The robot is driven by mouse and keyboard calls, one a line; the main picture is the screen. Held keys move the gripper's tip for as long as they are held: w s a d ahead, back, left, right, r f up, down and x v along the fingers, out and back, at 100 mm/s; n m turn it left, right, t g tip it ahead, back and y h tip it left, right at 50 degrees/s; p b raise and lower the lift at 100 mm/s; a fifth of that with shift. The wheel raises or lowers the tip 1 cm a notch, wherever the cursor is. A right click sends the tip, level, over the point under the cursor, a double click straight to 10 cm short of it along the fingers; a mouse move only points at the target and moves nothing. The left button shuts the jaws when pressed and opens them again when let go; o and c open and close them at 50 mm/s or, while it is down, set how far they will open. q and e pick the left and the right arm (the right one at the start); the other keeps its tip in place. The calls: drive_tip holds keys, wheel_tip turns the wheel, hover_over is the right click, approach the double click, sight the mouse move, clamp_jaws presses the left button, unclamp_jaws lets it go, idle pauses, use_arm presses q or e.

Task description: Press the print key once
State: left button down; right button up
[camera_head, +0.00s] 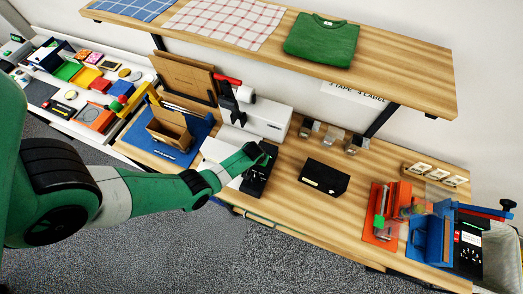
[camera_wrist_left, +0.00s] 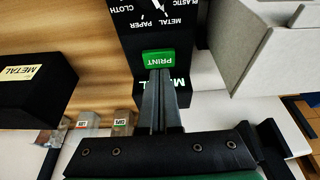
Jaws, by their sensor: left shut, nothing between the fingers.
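The green print key (camera_wrist_left: 158,57), marked PRINT, is on a black panel (camera_wrist_left: 125,35) in the left wrist view. A dial with a pointer and the words CLOTH, PAPER, METAL and PLASTIC is on the same panel. My left gripper (camera_wrist_left: 158,72) is shut and empty, its fingertips at the edge of the key. I cannot tell whether they touch it. The fingers partly hide a white METAL text on the panel. In the head view, my left gripper (camera_head: 266,152) is over the black panel unit (camera_head: 257,183), and the key is hidden. My right gripper is not in view.
A white printer (camera_head: 267,117) stands behind the panel. A black box (camera_head: 325,178) with a METAL label is to the right. Red (camera_head: 381,229) and blue (camera_head: 431,240) fixtures stand farther right. An upper shelf holds a green shirt (camera_head: 322,40). Bare wood lies around the black box.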

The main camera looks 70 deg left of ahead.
use_arm(q)
drive_tip(key=shift+f+b, duration=0.9)
idle(0.7)
drive_tip(key=shift+r, duration=0.1)
wheel_tip(320, 180, up, 7)
drive_tip(key=p, duration=0.7)
idle(0.8)
